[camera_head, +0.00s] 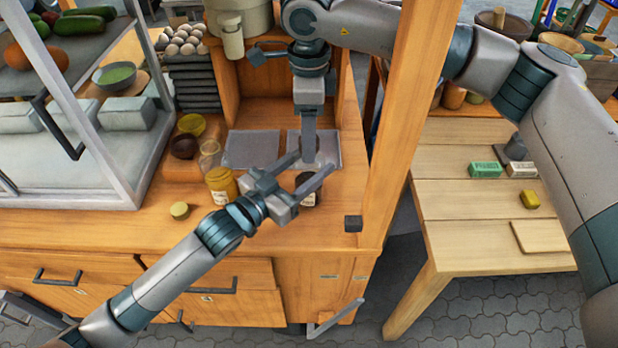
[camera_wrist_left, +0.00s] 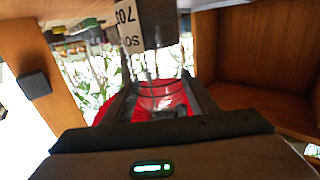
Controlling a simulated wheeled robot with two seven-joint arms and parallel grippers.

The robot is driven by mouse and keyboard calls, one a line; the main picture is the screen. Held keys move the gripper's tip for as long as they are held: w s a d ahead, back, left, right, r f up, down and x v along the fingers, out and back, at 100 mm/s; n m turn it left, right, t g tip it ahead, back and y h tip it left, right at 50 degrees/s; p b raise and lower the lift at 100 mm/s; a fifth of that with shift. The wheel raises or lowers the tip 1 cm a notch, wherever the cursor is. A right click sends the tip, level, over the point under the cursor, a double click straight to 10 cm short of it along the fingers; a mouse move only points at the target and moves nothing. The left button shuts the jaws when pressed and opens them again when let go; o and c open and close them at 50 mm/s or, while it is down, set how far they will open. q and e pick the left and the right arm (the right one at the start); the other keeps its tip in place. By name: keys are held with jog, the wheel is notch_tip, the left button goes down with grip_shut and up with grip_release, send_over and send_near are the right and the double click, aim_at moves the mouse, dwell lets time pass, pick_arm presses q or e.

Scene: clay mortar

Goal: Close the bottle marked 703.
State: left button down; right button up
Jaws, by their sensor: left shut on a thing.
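The bottle marked 703 is dark with a white label in the head view (camera_head: 308,197); its label shows upside down at the top of the left wrist view (camera_wrist_left: 130,26). My left gripper (camera_head: 308,170) is shut on this bottle over the counter. It also shows in the wrist view (camera_wrist_left: 160,88), with a clear glass-like part between its fingers. My right gripper (camera_head: 308,148) points down from above, close over the bottle; I cannot tell whether its fingers are open or what they hold. The bottle's mouth is hidden.
A yellow jar with a label (camera_head: 222,186) and a small yellowish round lid (camera_head: 180,210) stand left of my left gripper. Bowls and a clear glass (camera_head: 209,153) are behind them. A wooden post (camera_head: 405,120) rises right of the bottle. A glass case stands at left.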

jog(key=shift+r, duration=0.1)
notch_tip(320, 180, up, 12)
dwell(0.8)
pick_arm(q)
jog(key=c, duration=0.6)
grip_release()
jog(key=shift+c, duration=0.2)
jog(key=shift+a, duration=0.1)
